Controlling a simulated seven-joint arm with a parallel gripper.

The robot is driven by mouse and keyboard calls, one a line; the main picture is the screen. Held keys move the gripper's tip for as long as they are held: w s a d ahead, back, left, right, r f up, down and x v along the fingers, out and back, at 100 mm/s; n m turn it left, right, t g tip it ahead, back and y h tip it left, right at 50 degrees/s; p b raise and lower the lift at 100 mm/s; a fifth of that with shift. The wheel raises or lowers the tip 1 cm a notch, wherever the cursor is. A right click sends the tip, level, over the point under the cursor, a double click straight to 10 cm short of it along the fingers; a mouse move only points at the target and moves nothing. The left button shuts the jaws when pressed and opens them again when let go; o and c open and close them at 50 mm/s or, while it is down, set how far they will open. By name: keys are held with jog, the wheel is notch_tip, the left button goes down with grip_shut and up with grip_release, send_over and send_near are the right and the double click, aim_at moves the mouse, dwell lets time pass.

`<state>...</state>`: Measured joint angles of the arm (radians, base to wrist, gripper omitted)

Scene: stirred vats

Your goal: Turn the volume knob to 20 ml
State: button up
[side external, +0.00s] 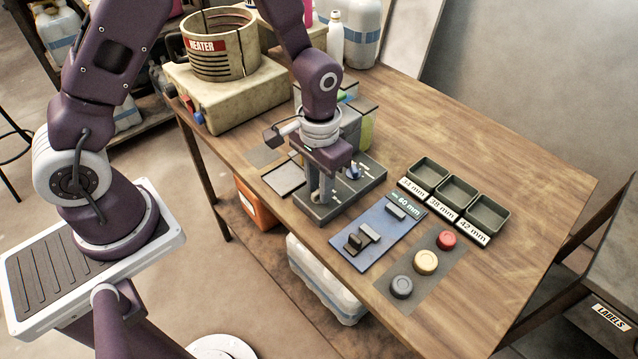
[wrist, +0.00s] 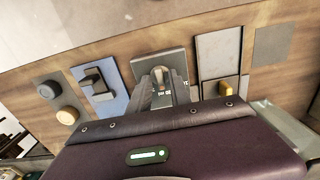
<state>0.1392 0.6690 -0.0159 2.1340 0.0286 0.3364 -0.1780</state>
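A dark grey dosing panel (side external: 350,199) stands on the wooden table, with a small blue and white part (side external: 353,171) near its back. My gripper (side external: 320,193) is over the panel's front left part, pointing down. In the wrist view the same panel (wrist: 142,68) lies under my gripper (wrist: 162,84), whose two fingers are apart. A small upright knob (wrist: 161,76) shows between the fingertips. I cannot tell whether the fingers touch it. Some markings on the panel show, but the fingers cover part of them and no setting can be read.
A blue board (side external: 375,232) with grey blocks and a 60 mm label lies to the right. Red (side external: 446,240), yellow (side external: 426,262) and dark (side external: 401,287) caps lie beyond it. Three labelled trays (side external: 457,193) stand behind. A heater (side external: 220,45) stands at the back left.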

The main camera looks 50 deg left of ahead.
jog(key=shift+o, duration=0.3)
jog(key=shift+r, duration=0.1)
notch_tip(320, 180, up, 7)
jog(key=shift+f, duration=0.1)
jog(key=shift+s+r, duration=0.1)
jog(key=shift+r, duration=0.25)
notch_tip(320, 180, up, 8)
jog(key=t, duration=0.2)
send_over(318, 191)
jog(key=s+a, duration=0.2)
jog(key=s, duration=0.1)
jog(key=s+a+r+t, duration=0.2)
jog(key=s+r, duration=0.5)
jog(key=s+r+t, duration=0.1)
jog(key=s+r, duration=0.1)
jog(key=s, duration=0.5)
jog(key=shift+s+a+t, duration=0.3)
jog(key=shift+a, duration=0.15)
jog(key=shift+r, duration=0.15)
